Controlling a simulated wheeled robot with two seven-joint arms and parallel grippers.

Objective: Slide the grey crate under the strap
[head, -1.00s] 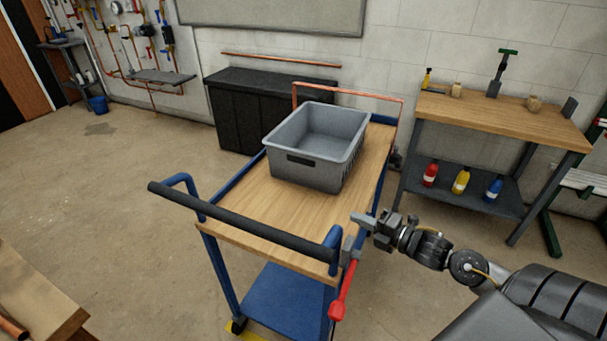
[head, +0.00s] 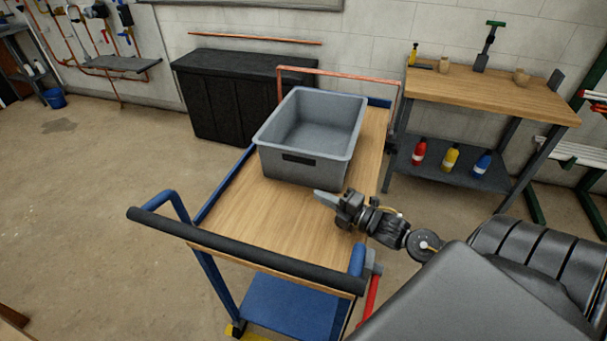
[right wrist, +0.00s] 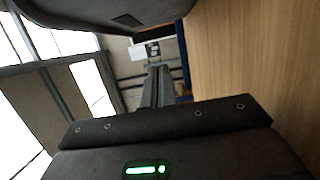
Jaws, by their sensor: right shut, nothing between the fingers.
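The grey crate (head: 328,173) is an open plastic tub on the wooden deck of a blue trolley (head: 225,222), toward its far end. The strap (head: 340,74) shows as a thin copper-coloured hoop standing across the deck just behind the crate. The crate is on the near side of it. My right gripper (head: 323,197) is shut and empty, low over the deck in front of the crate's near wall. In the right wrist view, its fingers (right wrist: 155,88) are together, with the crate's wall (right wrist: 90,14) beside them. I cannot tell whether they touch it. My left gripper is not in view.
The trolley's black handle bar (head: 240,252) crosses its near end, with a red lever (head: 370,298) at the right corner. A black chest (head: 235,100) stands behind, and a workbench (head: 480,85) with bottles stands to the right. The near deck is clear.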

